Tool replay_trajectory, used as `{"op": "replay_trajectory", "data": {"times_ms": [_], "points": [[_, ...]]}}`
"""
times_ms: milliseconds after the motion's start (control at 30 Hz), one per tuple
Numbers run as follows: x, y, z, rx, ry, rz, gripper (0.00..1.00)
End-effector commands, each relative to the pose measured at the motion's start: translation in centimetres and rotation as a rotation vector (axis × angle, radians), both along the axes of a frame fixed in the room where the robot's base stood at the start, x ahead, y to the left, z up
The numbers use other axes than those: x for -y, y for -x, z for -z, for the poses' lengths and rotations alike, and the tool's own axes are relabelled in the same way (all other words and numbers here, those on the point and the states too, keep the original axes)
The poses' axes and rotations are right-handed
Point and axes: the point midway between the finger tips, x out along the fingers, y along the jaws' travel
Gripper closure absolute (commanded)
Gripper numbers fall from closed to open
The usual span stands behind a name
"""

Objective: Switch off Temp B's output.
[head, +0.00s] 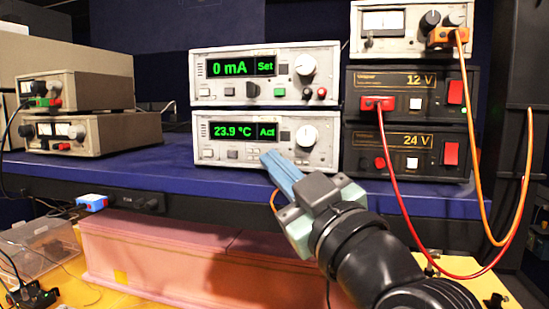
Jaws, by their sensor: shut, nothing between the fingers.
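A light grey instrument (206,133) on the blue shelf shows "23.9 °C Act" in green; it is the only display with a temperature, and I cannot read a "Temp B" label on it. Its front has a row of small buttons under the display, a dark square button, and a white round knob (306,135) at right. My gripper (269,160) is shut and empty, its blue fingers pointing up-left at the lower front of this instrument, just below the button row. The fingers hide part of the lower panel. I cannot tell whether they touch it.
Another instrument (203,69) showing "0 mA Set" stands on top. At right are black 12 V (365,83) and 24 V (365,139) supplies with red switches; red and orange cables (520,185) hang nearby. Beige units (105,90) stand left. The blue shelf (130,178) is clear between.

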Motion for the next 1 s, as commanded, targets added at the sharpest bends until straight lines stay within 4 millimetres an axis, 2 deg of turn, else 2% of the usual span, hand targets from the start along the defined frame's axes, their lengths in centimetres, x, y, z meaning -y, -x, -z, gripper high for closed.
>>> {"op": "replay_trajectory", "data": {"times_ms": [367, 700, 1000], "points": [[0.1, -0.2, 0.4, -0.008, 0.001, 0.005, 1.00], [-0.2, 1.2, 0.7, -0.009, 0.001, 0.003, 1.00], [-0.3, 1.4, 0.5, -0.006, 0.001, 0.002, 1.00]]}}
